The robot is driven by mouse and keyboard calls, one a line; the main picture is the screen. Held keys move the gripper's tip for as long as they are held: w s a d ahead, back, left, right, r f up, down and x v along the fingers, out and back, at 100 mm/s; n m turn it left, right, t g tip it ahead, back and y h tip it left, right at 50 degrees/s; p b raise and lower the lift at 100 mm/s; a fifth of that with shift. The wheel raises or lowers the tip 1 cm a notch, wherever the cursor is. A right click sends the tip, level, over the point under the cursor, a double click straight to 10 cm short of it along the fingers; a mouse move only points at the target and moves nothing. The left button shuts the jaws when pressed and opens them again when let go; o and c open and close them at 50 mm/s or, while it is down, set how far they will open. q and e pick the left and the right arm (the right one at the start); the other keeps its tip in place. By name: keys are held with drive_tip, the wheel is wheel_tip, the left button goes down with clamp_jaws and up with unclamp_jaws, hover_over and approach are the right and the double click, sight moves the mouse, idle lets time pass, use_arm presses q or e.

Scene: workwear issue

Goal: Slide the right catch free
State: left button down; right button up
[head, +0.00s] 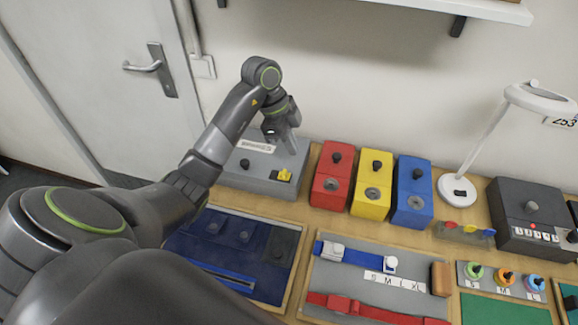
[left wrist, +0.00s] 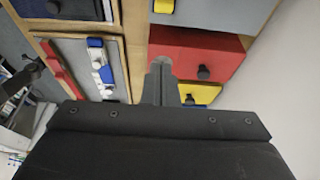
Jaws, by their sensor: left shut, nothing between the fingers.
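A grey box (head: 262,185) stands at the back left of the table, with a white label, a black knob (head: 244,164) and a yellow catch (head: 285,175) on its right side. The yellow catch also shows at the top edge of the left wrist view (left wrist: 163,6). My left gripper (head: 270,133) is over the back of the grey box, its tips hard to make out in the head view. In the left wrist view its fingers (left wrist: 160,72) are together and empty, apart from the yellow catch. Any second catch is hidden or out of sight. My right gripper is not in view.
Red (head: 332,178), yellow (head: 371,185) and blue (head: 412,193) boxes with black knobs stand right of the grey box. A lamp (head: 452,190) and a dark box (head: 530,215) are further right. Trays with blue cloth and straps (head: 395,285) lie in front.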

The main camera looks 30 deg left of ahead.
use_arm(q)
drive_tip(key=b, duration=0.5)
hover_over(284, 174)
drive_tip(key=w+d, duration=0.2)
drive_tip(key=d, duration=0.1)
drive_tip(key=f, duration=0.5)
drive_tip(key=shift+s+d+f, duration=0.1)
drive_tip(key=shift+s+f, duration=0.1)
drive_tip(key=shift+f, duration=0.05)
drive_tip(key=f+p, duration=0.1)
drive_tip(key=a+f+p, duration=0.1)
drive_tip(key=f+p, duration=0.1)
drive_tip(key=p, duration=0.1)
drive_tip(key=shift+s+a+f, duration=0.25)
drive_tip(key=shift+a+f, duration=0.25)
drive_tip(key=shift+a, duration=0.25)
drive_tip(key=shift+d, duration=0.1)
